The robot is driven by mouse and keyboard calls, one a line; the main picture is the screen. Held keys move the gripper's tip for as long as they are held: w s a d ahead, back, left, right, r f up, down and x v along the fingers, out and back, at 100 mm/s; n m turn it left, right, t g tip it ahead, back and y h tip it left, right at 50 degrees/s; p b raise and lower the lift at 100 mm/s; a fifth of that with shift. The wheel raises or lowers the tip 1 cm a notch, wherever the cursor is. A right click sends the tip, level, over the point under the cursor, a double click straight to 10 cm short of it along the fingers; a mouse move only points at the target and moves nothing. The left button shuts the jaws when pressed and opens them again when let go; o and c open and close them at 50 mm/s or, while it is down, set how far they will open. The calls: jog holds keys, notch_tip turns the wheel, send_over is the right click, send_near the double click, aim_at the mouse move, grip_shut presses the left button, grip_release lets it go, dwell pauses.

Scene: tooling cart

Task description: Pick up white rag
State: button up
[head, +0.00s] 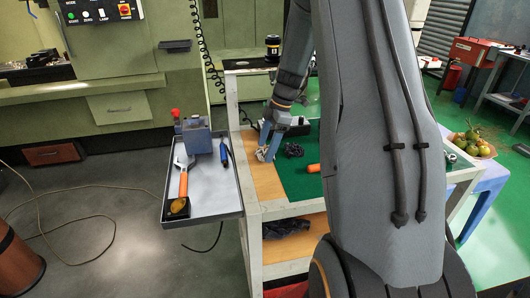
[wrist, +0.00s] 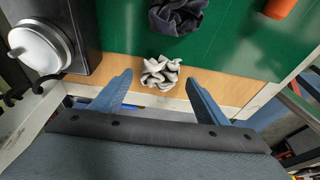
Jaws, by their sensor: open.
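The white rag (wrist: 161,73) is a small crumpled cloth on the bare wooden strip of the cart top, beside the green mat. In the head view it shows as a small pale patch (head: 260,155) at my fingertips, partly hidden by them. My gripper (wrist: 158,88) is open, with its two blue fingers apart and the rag between and just beyond their tips in the wrist view. In the head view my gripper (head: 268,147) points down at the cart top. Whether the fingers touch the rag, I cannot tell.
A dark grey rag (wrist: 177,16) lies on the green mat (wrist: 120,28) close by. An orange object (wrist: 279,8) is further right. A dark box with a round white part (wrist: 38,48) stands left of my fingers. A side tray (head: 203,208) holds tools.

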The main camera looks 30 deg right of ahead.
jog(key=c, duration=1.1)
notch_tip(320, 180, up, 10)
jog(key=b, duration=0.2)
jog(key=shift+b, duration=0.3)
